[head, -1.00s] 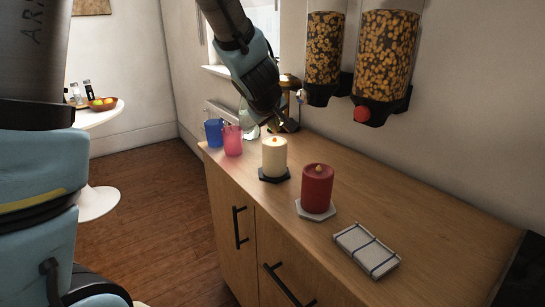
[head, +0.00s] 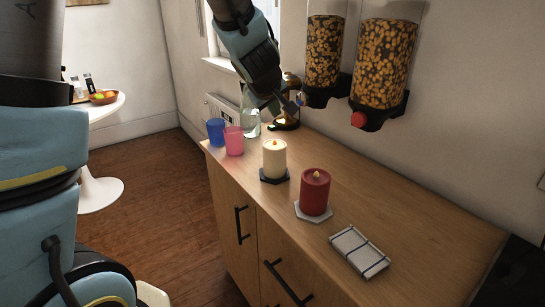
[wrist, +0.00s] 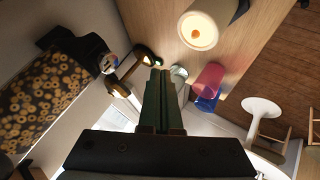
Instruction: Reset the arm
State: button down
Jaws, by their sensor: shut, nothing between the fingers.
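A white candle (head: 275,160) on a dark hexagonal base stands nearer on the counter, apart from the gripper. The white candle also shows at the top of the wrist view (wrist: 199,30).
Two cereal dispensers (head: 383,62) hang on the wall at right. A clear bottle (head: 251,118), blue cup (head: 215,131) and pink cup (head: 234,141) stand at the counter's far end. A red candle (head: 315,192) and white tied pad (head: 358,251) are nearer. The counter's right side is bare.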

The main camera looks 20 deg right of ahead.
jog(key=a+f+m+g+y, duration=0.1)
jog(key=a+f, duration=0.1)
jog(key=a, duration=0.7)
jog(key=a+f+m+g+y, duration=0.1)
jog(key=a+f, duration=0.1)
jog(key=a, duration=0.6)
jog(key=s+a+f+g+y, duration=0.1)
jog(key=s+a+g, duration=0.1)
jog(key=s+a, duration=0.3)
jog(key=s+a+f+g+y, duration=0.1)
jog(key=s+a, duration=0.3)
jog(key=a, duration=1)
jog(key=shift+s+f+m+g+y, duration=0.4)
jog(key=shift+f+y, duration=0.3)
